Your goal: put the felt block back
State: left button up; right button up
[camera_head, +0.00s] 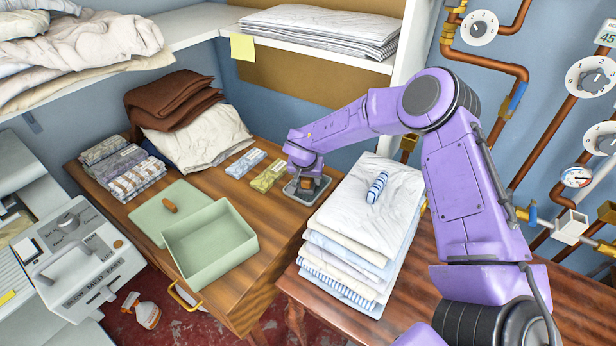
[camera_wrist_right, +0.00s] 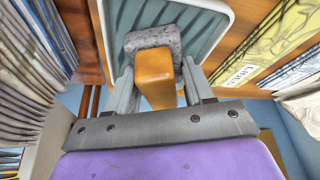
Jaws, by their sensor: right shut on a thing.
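The felt block (camera_wrist_right: 154,40) shows in the right wrist view as a grey felt pad with an orange-brown wooden grip (camera_wrist_right: 156,78). My right gripper (camera_wrist_right: 157,85) is shut on the wooden grip, one finger on each side. In the head view my right gripper (camera_head: 306,183) points down over a small grey tray (camera_head: 315,196) on the wooden cabinet, and mostly hides the block. The ribbed tray (camera_wrist_right: 205,45) shows right behind the felt in the wrist view. I cannot tell whether the felt touches the tray floor. My left gripper is not in view.
Beside the tray lie a yellow-green packet (camera_head: 268,175) and a blue packet (camera_head: 245,163). A folded linen stack (camera_head: 365,220) stands close on the right, with a striped roll (camera_head: 377,187) on top. An open green box (camera_head: 210,245) and its lid (camera_head: 165,213) are on the left.

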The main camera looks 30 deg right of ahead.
jog(key=o, duration=0.7)
jog(key=shift+f, duration=0.1)
jog(key=v, duration=1.2)
jog(key=shift+b, duration=0.4)
